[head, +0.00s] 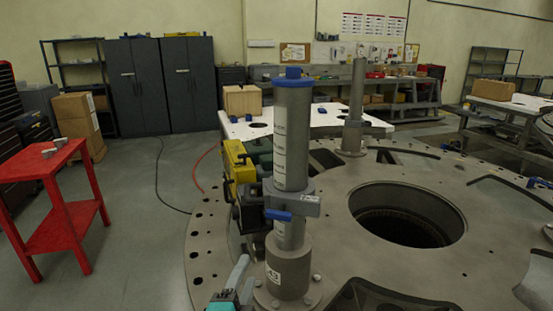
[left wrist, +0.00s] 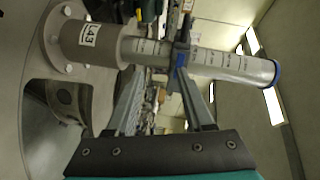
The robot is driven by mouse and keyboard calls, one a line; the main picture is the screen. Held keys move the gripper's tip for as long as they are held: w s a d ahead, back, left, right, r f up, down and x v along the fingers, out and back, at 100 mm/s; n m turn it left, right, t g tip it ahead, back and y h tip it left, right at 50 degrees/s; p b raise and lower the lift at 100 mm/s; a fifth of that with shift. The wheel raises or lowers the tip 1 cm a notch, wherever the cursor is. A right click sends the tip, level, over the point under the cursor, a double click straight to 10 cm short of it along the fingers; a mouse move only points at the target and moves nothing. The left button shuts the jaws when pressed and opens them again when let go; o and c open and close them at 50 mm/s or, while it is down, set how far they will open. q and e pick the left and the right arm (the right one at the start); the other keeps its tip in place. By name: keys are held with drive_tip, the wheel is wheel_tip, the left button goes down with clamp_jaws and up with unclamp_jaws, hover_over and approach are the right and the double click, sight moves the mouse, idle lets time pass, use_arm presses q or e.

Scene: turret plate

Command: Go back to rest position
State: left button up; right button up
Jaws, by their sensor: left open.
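My left gripper (head: 240,272) shows at the bottom of the head view, beside the base of a grey upright post (head: 292,140). In the left wrist view, its two fingers (left wrist: 160,82) are apart, with nothing held between them. The post with its blue cap (left wrist: 272,72) crosses that view just beyond the fingers. A grey clamp with a blue lever (head: 278,215) sits around the post. The post stands in a flanged base (head: 288,268) with a label reading 43; the wrist view shows L43. I cannot tell whether a fingertip touches the post. My right gripper is out of view.
The large turret plate (head: 330,235) has a round central hole and cut-outs. A second post (head: 356,105) stands farther back. A yellow-and-green device (head: 240,165) is behind the near post. A red table (head: 50,185) stands left, with open floor (head: 150,240) between.

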use_arm(q)
drive_tip(key=s+a+f+n+g+y, duration=0.3)
drive_tip(key=s+a+f+n+g, duration=0.3)
drive_tip(key=s+a+f+n, duration=0.25)
drive_tip(key=s+a+f+n+g, duration=0.1)
drive_tip(key=s+f+n+g, duration=0.2)
drive_tip(key=s, duration=0.5)
drive_tip(key=s+f+n+g, duration=0.3)
drive_tip(key=s+n, duration=0.1)
drive_tip(key=s, duration=0.3)
wheel_tip(320, 180, down, 32)
drive_tip(key=s+g+b, duration=0.2)
drive_tip(key=s+b, duration=0.1)
drive_tip(key=b, duration=0.7)
drive_tip(key=s+a+f+b, duration=0.1)
drive_tip(key=s+f+b, duration=0.3)
drive_tip(key=s+f, duration=0.3)
drive_tip(key=s+a+f+g+b, duration=0.1)
drive_tip(key=s+f+b, duration=0.4)
drive_tip(key=f, duration=1)
drive_tip(key=s+a, duration=0.1)
drive_tip(key=s, duration=0.2)
drive_tip(key=shift+f+m, duration=0.35)
drive_tip(key=shift+f, duration=0.05)
